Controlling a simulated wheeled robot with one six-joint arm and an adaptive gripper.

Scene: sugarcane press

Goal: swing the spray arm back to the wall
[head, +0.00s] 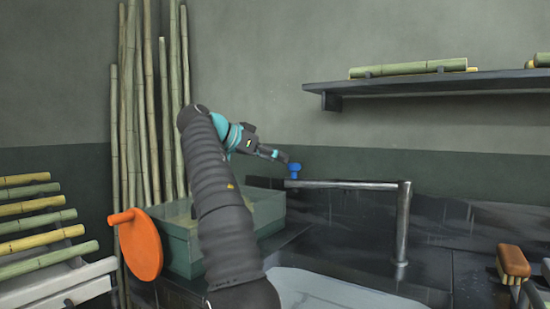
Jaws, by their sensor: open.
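The spray arm (345,185) is a grey metal tube that runs level from the top of an upright post (402,230) on the right. It points left across the counter. A small blue piece (294,171) stands on its free left end. My gripper (281,156) is open, just up and to the left of the blue piece in the picture. I cannot tell whether they touch, and the fingers are small in this view. The grey-green wall (290,60) stands behind.
A green box (180,243) and an orange disc (141,245) stand left of my arm. Tall canes (147,110) lean at the back left. A shelf (430,82) with canes hangs at the right. A brown-topped brush-like object (513,262) lies at the right. The counter behind the post looks clear.

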